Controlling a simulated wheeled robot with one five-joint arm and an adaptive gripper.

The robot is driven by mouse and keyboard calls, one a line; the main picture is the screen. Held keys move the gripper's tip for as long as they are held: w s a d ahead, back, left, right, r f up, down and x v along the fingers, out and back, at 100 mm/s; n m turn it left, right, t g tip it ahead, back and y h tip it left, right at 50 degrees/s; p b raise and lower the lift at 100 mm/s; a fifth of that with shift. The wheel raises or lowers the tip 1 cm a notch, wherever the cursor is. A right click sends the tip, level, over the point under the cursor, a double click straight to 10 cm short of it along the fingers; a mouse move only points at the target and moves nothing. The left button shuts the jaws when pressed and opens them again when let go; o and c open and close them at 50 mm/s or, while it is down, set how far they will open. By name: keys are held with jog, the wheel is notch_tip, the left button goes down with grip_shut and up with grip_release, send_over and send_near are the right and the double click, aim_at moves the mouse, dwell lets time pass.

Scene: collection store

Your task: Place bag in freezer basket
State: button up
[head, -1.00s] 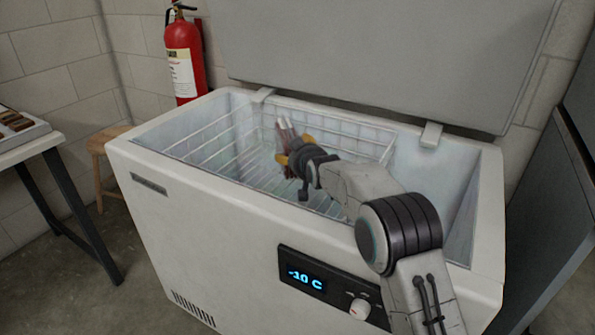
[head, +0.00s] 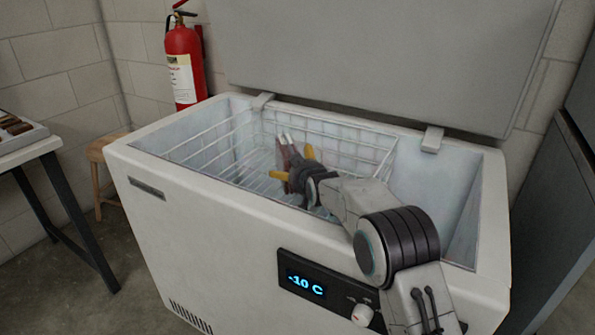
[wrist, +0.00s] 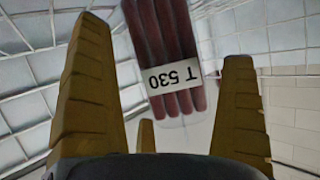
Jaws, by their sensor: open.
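The bag (head: 285,156) is clear with dark reddish-brown contents and a white label reading T 530. It shows upside down in the wrist view (wrist: 165,50), just beyond my fingertips and roughly between them. The freezer basket (head: 215,150) is a white wire basket inside the open chest freezer (head: 200,225). My gripper (head: 294,163) is open, its yellow fingers spread apart inside the basket area beside the bag. A gap shows between each finger and the bag in the wrist view. The bag's lower part is hidden by my gripper in the head view.
The raised lid (head: 380,60) stands behind the freezer. The freezer's right part beside the basket looks empty. A table (head: 30,150) with a tray and a wooden stool (head: 100,160) stand left; a fire extinguisher (head: 184,65) is behind.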

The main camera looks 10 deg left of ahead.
jog(key=shift+v, duration=0.85)
jog(key=p+v, duration=0.7)
jog(key=v, duration=0.3)
jog(key=shift+r, duration=0.15)
jog(key=shift+s, duration=0.15)
